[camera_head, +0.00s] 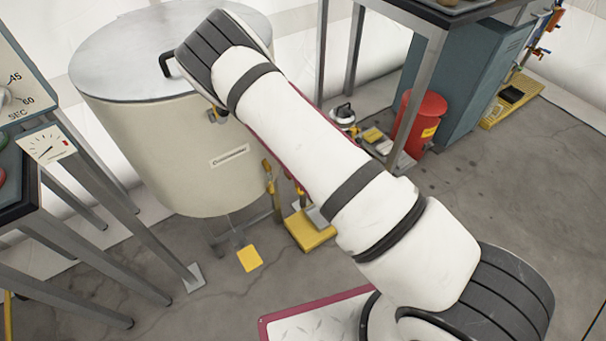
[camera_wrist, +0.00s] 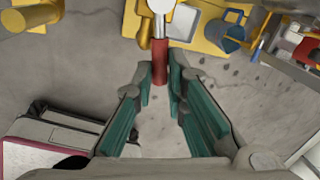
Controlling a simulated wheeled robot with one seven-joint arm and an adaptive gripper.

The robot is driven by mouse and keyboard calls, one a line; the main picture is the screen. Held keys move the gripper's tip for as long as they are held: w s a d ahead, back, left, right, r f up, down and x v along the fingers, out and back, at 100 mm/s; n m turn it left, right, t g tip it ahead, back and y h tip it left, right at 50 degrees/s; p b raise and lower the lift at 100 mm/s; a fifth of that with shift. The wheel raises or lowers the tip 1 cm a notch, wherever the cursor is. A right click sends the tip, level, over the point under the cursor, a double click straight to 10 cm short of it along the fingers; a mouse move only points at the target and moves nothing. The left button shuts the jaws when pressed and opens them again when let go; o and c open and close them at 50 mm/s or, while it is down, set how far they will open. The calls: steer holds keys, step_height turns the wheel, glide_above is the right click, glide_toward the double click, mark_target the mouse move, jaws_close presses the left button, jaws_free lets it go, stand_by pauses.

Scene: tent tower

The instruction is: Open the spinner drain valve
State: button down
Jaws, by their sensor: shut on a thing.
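The spinner is probably the large cream drum (camera_head: 190,140) with a grey lid in the head view. A yellow pipe (camera_head: 270,185) stands at its lower right side. In the wrist view, a red grip (camera_wrist: 160,66) on a short metal rod looks like the drain valve's handle. My gripper (camera_wrist: 162,76) has its green-padded fingers on either side of this red grip, near the fingertips, and is shut on it. A yellow pipe part (camera_wrist: 151,38) lies just beyond. In the head view my arm hides the gripper and the handle.
A yellow block (camera_head: 310,231) stands on the floor by the drum. A table frame with metal legs (camera_head: 110,185) stands at left. A red canister (camera_head: 420,120) and a blue-grey cabinet (camera_head: 470,95) are at right. The floor (camera_head: 530,190) on the right is clear.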

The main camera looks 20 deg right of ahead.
steer(key=c, duration=1.6)
jaws_free()
step_height(320, 180, up, 7)
steer(key=a, duration=0.1)
steer(key=shift+s+a+r, duration=0.15)
steer(key=shift+s, duration=0.2)
steer(key=shift+c, duration=0.6)
